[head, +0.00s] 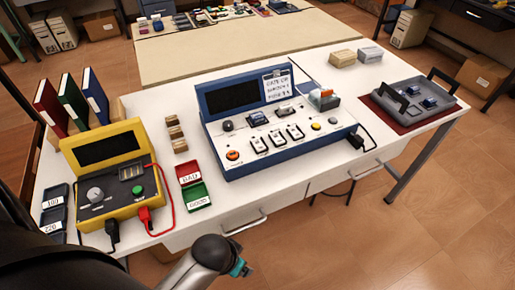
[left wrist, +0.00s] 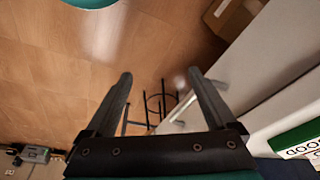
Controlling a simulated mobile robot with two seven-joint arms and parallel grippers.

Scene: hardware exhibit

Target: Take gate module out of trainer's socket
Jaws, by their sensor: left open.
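The trainer (head: 219,137) is a blue and white console with a dark screen, standing mid-table in the head view. I cannot tell which is the gate module. A card (head: 277,85) with hand-lettered text is fixed beside the screen; its wording is mostly too small to read. My left gripper (left wrist: 160,80) is open and empty in the left wrist view, over the floor by the table's front. My right gripper is not in view.
A yellow tester (head: 104,151) with red and black leads stands left. Red and green trays (head: 194,196) lie between it and the trainer. A grey handled tray (head: 448,107) with small modules sits right on a red mat.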

